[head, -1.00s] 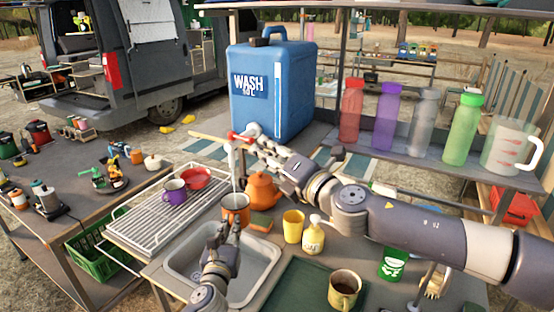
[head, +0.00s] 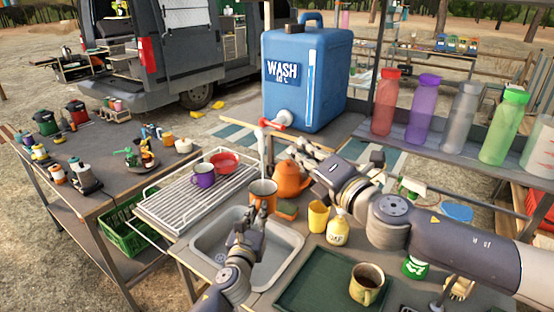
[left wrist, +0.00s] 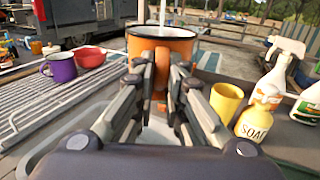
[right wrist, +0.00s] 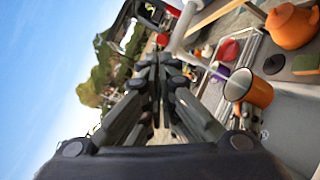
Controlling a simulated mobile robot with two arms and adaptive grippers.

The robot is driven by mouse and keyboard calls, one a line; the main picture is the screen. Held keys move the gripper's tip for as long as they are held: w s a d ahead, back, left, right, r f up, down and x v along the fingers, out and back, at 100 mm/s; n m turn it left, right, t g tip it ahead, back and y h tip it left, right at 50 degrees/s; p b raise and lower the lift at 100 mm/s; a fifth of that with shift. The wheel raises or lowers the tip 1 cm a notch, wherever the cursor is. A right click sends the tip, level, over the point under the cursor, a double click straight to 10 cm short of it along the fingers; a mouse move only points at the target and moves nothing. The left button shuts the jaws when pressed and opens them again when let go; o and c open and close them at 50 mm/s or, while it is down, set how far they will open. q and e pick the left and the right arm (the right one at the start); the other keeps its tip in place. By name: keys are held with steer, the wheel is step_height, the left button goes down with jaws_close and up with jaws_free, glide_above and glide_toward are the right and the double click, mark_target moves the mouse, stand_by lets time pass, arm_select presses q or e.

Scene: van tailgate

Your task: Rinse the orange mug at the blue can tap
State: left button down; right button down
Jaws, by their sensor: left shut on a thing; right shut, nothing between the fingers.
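The orange mug (head: 263,190) is upright under the tap at the sink's back edge. My left gripper (head: 262,212) is shut on its handle, as the left wrist view (left wrist: 162,75) shows. The blue can (head: 300,85), marked WASH, stands behind, with a red-levered tap (head: 276,125) on its front. A pale vertical streak runs from the tap toward the mug; it looks like water, but I cannot be sure. My right gripper (head: 300,150) is shut and empty, right of and below the tap lever, apart from it.
The sink (head: 285,240) lies below the mug. An orange kettle (head: 291,180), yellow cup (head: 318,216) and soap bottle (head: 337,228) stand close right. A drying rack (head: 175,208) with a purple mug (head: 203,176) and red bowl (head: 224,162) is left.

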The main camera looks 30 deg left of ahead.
mark_target(272, 125)
arm_select(q)
steer(key=shift+r, duration=0.1)
arm_select(e)
steer(key=s+a+f+m+t, duration=0.1)
steer(key=s+a+m, duration=0.1)
steer(key=s+m, duration=0.3)
steer(key=w+a, duration=0.7)
steer(key=w, duration=0.1)
steer(key=shift+r+n, duration=0.3)
steer(key=shift+r, duration=0.15)
steer(key=shift+a, duration=0.15)
steer(key=shift+w, duration=0.1)
